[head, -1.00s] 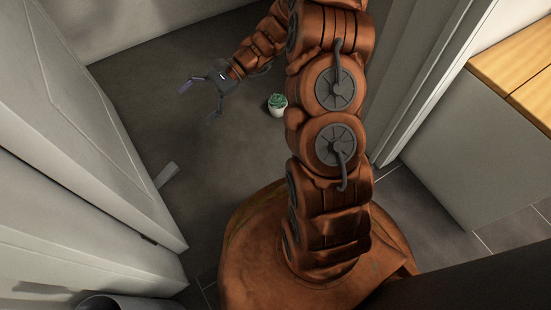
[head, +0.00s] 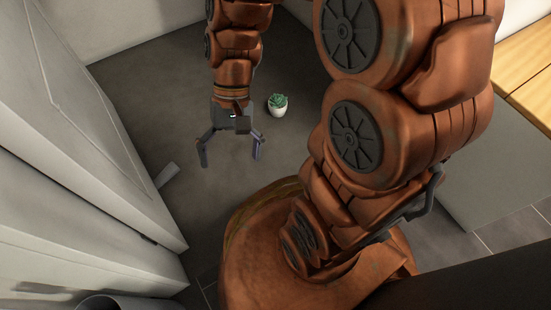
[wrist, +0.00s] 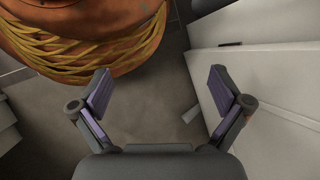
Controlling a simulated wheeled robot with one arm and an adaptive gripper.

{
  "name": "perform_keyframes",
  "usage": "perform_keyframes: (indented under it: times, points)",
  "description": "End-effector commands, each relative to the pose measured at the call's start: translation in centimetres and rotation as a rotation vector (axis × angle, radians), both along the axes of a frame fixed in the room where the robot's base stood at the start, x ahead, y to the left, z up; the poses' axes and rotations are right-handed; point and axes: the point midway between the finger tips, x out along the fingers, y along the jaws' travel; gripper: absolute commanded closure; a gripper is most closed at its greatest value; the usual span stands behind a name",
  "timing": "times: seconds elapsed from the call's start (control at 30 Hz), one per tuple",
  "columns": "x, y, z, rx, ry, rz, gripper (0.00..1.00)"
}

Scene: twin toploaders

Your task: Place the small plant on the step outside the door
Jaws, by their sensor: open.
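The small plant (head: 278,105) is a green succulent in a white pot. It stands upright on the grey floor beyond the doorway in the head view. My gripper (head: 231,160) is open and empty, with its fingers spread toward my base. The plant is apart from it, to the right of and behind the gripper in the picture. In the wrist view my gripper (wrist: 165,95) shows both fingers wide apart over bare floor, and the plant is not in that view.
A white door (head: 90,150) stands open along the left, also seen in the wrist view (wrist: 265,75). A small grey wedge-like piece (head: 167,174) lies by it. A wood-topped cabinet (head: 515,130) is at the right. The grey floor (head: 150,90) around the plant is clear.

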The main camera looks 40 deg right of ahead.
Motion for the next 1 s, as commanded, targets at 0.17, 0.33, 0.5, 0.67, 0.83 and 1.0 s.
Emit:
perform_keyframes:
  times: [0.17,0.33,0.5,0.67,0.83,1.0]
  points:
    - [-3.1,-2.1,0.5,-0.115,-0.082,0.118,0.00]
    - [-5.2,-4.3,1.0,-0.212,-0.154,0.211,0.00]
    - [-6.4,-5.8,1.2,-0.273,-0.194,0.266,0.00]
    - [-6.7,-6.3,1.2,-0.293,-0.209,0.285,0.00]
    - [-6.7,-6.3,1.2,-0.293,-0.209,0.285,0.00]
    - [-6.7,-6.3,1.5,-0.292,-0.209,0.284,0.00]
